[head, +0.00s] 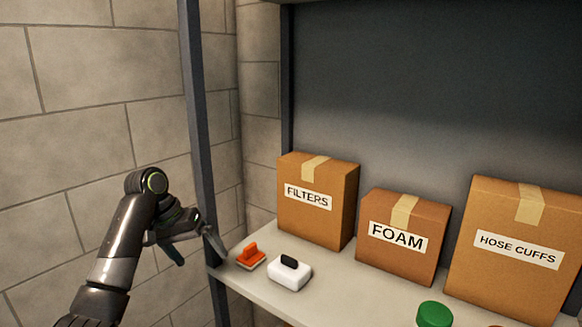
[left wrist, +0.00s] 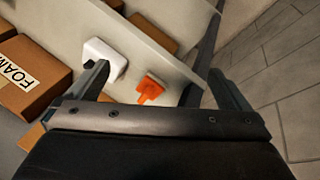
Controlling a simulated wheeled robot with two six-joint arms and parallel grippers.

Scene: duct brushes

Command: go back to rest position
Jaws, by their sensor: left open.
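My left gripper (head: 190,238) is open and empty, in front of the shelf's left post in the head view. In the left wrist view its two fingers (left wrist: 160,88) are spread wide with nothing between them in grip. An orange brush-like piece (head: 250,257) lies on the shelf just right of the gripper, apart from it. It also shows between the fingers in the left wrist view, farther off (left wrist: 150,88). A white block with a black top (head: 290,273) lies right of the orange piece. My right gripper is not in view.
The shelf board (head: 330,300) holds cardboard boxes labelled FILTERS (head: 318,200), FOAM (head: 402,240) and HOSE CUFFS (head: 515,250). A green round lid (head: 434,314) is at the front. A dark metal post (head: 198,130) stands close to my left gripper. A block wall is on the left.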

